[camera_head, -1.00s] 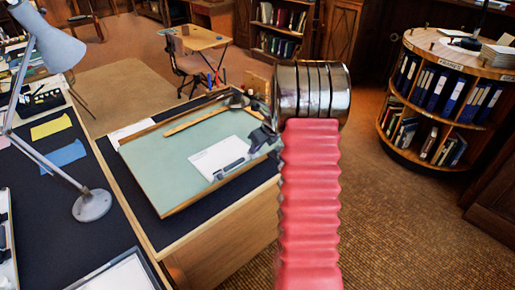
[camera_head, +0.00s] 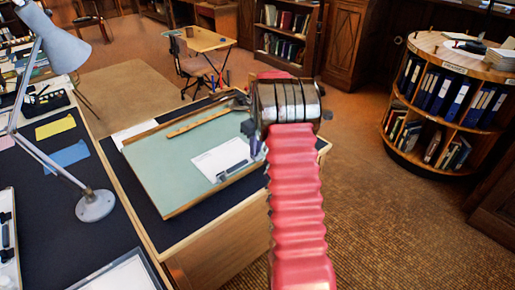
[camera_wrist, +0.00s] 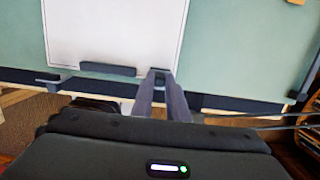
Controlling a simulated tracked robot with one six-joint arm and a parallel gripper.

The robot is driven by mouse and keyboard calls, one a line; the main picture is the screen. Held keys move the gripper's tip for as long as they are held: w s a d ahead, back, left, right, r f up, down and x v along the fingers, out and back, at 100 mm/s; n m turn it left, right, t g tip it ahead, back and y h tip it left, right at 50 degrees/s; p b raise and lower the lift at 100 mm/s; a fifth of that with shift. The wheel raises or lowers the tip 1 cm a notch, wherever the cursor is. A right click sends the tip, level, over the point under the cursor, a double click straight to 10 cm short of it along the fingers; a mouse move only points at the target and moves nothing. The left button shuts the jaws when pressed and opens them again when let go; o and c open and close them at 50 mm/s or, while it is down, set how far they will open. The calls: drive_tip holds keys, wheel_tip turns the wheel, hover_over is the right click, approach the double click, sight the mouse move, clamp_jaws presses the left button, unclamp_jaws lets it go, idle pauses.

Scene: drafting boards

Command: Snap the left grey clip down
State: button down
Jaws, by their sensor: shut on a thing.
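A pale green drafting board (camera_head: 190,135) lies on the desk with a white sheet (camera_head: 217,158) on it. A dark grey bar-shaped clip (camera_wrist: 108,69) lies along the sheet's edge in the wrist view; a bar there also shows in the head view (camera_head: 233,169). My gripper (camera_wrist: 160,80) is at the sheet's corner, right of that bar in the wrist view. Its fingers are closed on a small grey piece (camera_wrist: 160,73), seemingly a clip, mostly hidden by the fingers. I cannot tell if it is raised or flat. My wrist hides part of the board in the head view.
A wooden straightedge (camera_head: 195,122) lies along the board's far side. A grey lamp (camera_head: 95,205) stands on the dark desk at left, near yellow and blue notes (camera_head: 68,154). Floor at right is free up to a round bookcase (camera_head: 450,95).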

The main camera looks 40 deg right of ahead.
drive_tip(key=shift+w+g, duration=0.35)
drive_tip(key=shift+g, duration=0.15)
drive_tip(key=c, duration=1.7)
unclamp_jaws()
drive_tip(key=shift+f, duration=0.1)
drive_tip(key=r, duration=1.3)
drive_tip(key=shift+s+r, duration=0.2)
drive_tip(key=shift+r, duration=0.15)
